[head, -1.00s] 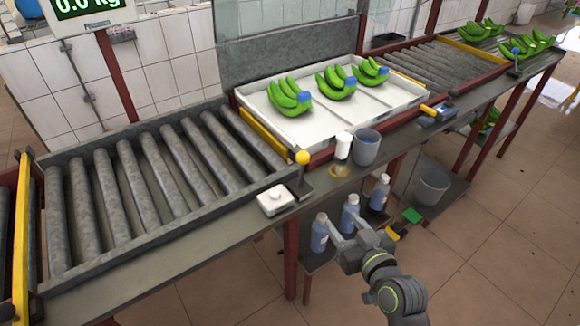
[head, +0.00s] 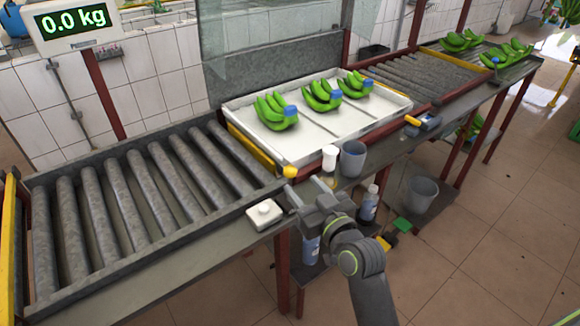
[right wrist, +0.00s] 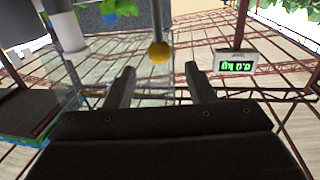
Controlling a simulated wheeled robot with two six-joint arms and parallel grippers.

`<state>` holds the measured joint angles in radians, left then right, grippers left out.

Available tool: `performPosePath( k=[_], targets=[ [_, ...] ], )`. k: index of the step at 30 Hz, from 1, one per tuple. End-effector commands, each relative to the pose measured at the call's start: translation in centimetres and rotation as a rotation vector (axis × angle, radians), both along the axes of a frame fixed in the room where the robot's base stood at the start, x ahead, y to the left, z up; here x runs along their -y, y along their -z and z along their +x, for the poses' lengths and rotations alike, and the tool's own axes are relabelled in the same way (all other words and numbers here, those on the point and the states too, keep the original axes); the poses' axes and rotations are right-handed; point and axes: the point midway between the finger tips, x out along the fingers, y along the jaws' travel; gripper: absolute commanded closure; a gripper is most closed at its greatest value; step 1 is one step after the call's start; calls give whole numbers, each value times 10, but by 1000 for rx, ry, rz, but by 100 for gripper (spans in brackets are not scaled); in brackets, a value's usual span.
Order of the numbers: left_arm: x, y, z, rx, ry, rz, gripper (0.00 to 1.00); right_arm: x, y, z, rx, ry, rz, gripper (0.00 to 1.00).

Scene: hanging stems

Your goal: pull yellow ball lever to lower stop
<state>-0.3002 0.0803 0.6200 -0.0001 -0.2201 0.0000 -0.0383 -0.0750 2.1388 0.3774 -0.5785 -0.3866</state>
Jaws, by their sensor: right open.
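The yellow ball lever (head: 289,171) stands on the counter's front ledge, at the right end of the roller bed. My right gripper (head: 302,186) is open and just in front of the lever, hiding most of its stem. In the right wrist view, the yellow ball (right wrist: 159,52) and its stem show ahead of the two spread fingers (right wrist: 161,82), roughly centred between them and apart from both. My left gripper is out of view.
A white button box (head: 264,214) sits left of my right gripper. A white-capped bottle (head: 329,160) and a grey cup (head: 353,158) stand close on its right. A white tray (head: 320,140) with green bananas lies behind. Bottles stand on the shelf below.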

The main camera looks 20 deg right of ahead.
Motion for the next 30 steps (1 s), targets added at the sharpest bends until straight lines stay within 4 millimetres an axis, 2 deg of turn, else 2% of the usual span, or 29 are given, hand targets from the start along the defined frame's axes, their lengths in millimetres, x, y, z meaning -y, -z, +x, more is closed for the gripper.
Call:
performPosePath(
  k=[6,12,18,26,30],
  targets=[
    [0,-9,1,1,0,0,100,-8,-2,39,-1,-1,-1,51],
    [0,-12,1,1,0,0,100,-12,-1,61,-1,-1,0,51],
    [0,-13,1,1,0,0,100,-13,0,70,0,0,0,51],
    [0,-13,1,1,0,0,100,-14,0,70,-1,0,0,51],
    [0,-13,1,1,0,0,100,-14,0,70,-1,0,0,69]
  ],
)
